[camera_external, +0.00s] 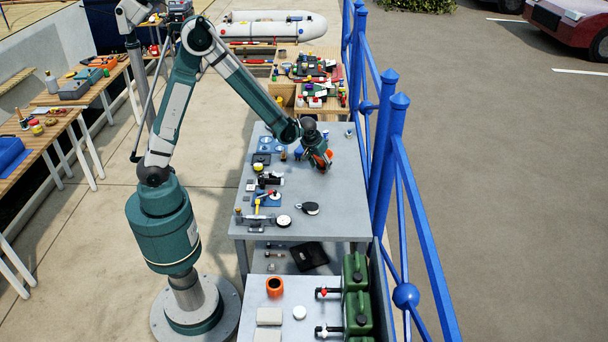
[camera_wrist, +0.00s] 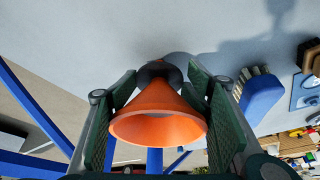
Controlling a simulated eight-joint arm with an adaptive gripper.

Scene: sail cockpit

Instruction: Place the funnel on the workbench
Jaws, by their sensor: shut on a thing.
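The orange funnel (camera_wrist: 158,117) is between the two green finger pads of my gripper (camera_wrist: 160,100) in the wrist view, with its wide mouth toward the camera. In the external view my gripper (camera_external: 320,160) is shut on the funnel (camera_external: 325,158), low over the far right part of the grey workbench (camera_external: 338,205). A dark piece shows at the funnel's narrow end in the wrist view. I cannot tell whether the funnel touches the bench top.
A blue brush (camera_wrist: 262,95) lies beside my gripper. A black pulley block (camera_external: 308,208), a white disc (camera_external: 284,221) and small hardware lie on the bench's left and front. A blue railing (camera_external: 385,150) runs along its right side. The bench's right front area is clear.

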